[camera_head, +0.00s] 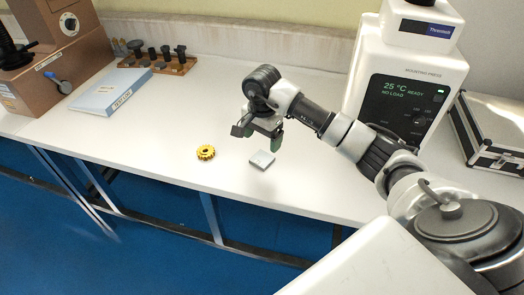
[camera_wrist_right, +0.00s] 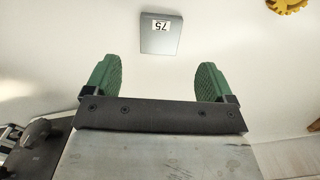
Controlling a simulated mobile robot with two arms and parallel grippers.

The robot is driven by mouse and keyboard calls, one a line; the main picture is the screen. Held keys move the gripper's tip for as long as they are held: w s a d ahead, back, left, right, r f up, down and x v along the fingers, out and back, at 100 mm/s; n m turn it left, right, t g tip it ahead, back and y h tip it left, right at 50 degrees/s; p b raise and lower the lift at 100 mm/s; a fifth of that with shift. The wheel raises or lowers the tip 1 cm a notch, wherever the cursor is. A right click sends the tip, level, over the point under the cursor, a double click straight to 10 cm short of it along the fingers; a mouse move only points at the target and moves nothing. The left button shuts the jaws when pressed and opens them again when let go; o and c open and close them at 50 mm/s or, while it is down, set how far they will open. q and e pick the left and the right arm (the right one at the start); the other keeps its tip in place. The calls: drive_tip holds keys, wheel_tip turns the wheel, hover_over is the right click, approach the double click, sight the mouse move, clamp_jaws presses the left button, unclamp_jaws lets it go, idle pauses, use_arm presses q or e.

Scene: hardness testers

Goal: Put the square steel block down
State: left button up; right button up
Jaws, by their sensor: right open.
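The square steel block (camera_head: 262,160) lies flat on the white bench top near its front edge. In the right wrist view the block (camera_wrist_right: 161,36) shows a white label reading 75 and sits beyond the fingertips, apart from them. My right gripper (camera_head: 262,136) is above and just behind the block in the head view. In the right wrist view its two green-padded fingers (camera_wrist_right: 160,74) are spread wide with nothing between them. My left gripper is in neither view.
A yellow gear (camera_head: 206,152) lies left of the block. The mounting press (camera_head: 405,85) stands behind my right arm, with a case (camera_head: 490,130) right of it. A binder (camera_head: 112,92), a rack of tools (camera_head: 160,64) and a brown tester (camera_head: 62,60) stand at left.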

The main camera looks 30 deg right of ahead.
drive_tip(key=shift+r, duration=2.35)
